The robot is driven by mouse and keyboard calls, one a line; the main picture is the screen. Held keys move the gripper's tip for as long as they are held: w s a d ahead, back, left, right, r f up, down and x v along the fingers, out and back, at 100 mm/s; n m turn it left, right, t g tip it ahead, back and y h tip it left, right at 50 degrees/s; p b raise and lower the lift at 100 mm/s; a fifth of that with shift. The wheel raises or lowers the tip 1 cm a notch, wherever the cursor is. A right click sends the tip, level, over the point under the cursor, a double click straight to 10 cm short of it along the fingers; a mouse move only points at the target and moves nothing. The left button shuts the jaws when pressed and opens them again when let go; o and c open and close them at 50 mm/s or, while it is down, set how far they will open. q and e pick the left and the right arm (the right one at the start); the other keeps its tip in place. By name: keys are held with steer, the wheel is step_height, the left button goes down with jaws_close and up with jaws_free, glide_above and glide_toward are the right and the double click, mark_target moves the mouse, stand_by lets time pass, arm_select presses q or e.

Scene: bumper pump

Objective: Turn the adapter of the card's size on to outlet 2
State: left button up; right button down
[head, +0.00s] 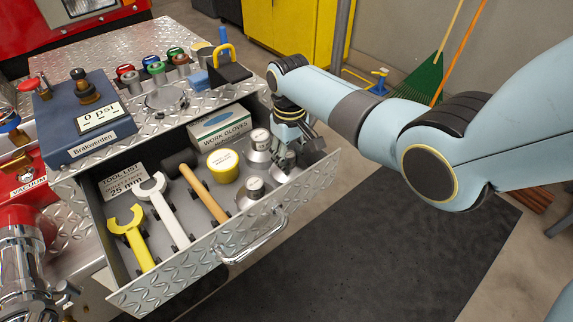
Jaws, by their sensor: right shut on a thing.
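An open drawer (190,268) of diamond plate holds a card (122,181) headed "TOOL LIST" that reads 25 mm. Silver adapters with pale labelled tops stand in its right part, one at the back (258,147) and one nearer the front (254,190); their sizes are too small to read. My right gripper (285,158) points down into the drawer's right end, beside the back adapter. It is shut on a silver piece, apparently an adapter, mostly hidden by the fingers. My left gripper is not in view. Outlet 2 cannot be picked out.
Chrome fittings (22,265) fill the left edge.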

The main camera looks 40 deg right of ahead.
steer(key=shift+w+r+p, duration=0.15)
steer(key=shift+r+p, duration=1.75)
steer(key=shift+r, duration=0.2)
steer(key=shift+w+r+p, duration=0.1)
steer(key=shift+r+p, duration=1.8)
steer(key=shift+r, duration=0.15)
steer(key=shift+r, duration=0.1)
